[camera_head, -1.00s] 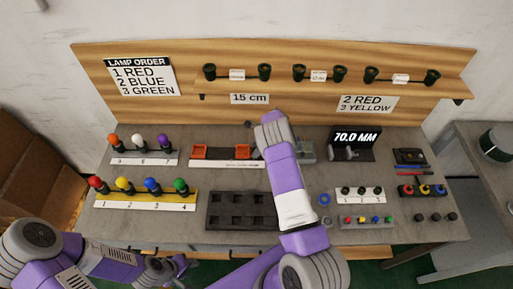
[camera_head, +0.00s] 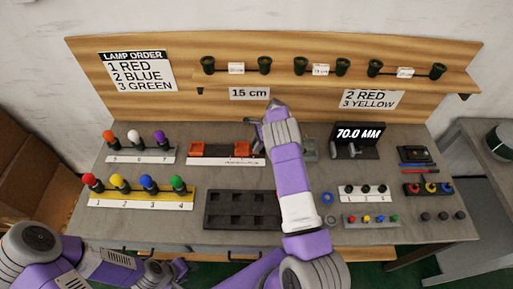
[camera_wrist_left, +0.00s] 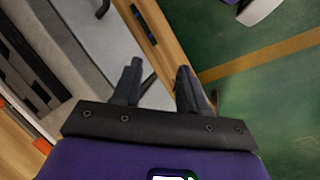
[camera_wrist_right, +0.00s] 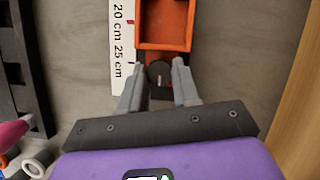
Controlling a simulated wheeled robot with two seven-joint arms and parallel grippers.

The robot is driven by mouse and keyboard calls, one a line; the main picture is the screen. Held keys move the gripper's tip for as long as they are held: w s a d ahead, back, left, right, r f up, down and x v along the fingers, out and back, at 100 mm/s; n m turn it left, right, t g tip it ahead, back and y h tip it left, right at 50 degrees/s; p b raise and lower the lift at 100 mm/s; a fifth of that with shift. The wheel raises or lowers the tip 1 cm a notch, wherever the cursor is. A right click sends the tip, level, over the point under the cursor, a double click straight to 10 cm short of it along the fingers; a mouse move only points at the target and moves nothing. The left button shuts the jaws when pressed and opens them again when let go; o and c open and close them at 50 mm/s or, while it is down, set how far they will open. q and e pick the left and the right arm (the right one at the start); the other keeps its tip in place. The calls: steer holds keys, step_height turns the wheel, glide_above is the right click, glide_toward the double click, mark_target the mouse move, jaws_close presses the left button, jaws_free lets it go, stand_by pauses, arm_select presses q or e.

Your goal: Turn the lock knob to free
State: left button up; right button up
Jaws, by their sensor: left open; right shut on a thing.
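The lock knob (camera_wrist_right: 159,73) is a dark round knob with a pale line on its face, at the near end of the orange fixture (camera_wrist_right: 166,24) in the right wrist view. My right gripper (camera_wrist_right: 157,88) has its two fingers on either side of the knob and is shut on it. In the head view the orange fixture (camera_head: 210,149) lies behind a white ruler strip, and my right gripper (camera_head: 258,150) is at its right end; my arm partly hides the knob there. My left gripper (camera_wrist_left: 157,82) is open and empty, low at the table's front left in the head view (camera_head: 178,268).
A dark tray with square pockets (camera_head: 213,221) lies in front of the fixture. Lamp racks (camera_head: 140,200) stand to the left. A display reading 70.0 MM (camera_head: 357,134) and small coloured parts are to the right of my right arm.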

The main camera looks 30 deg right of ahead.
steer(key=o, duration=1.1)
steer(key=shift+c, duration=0.2)
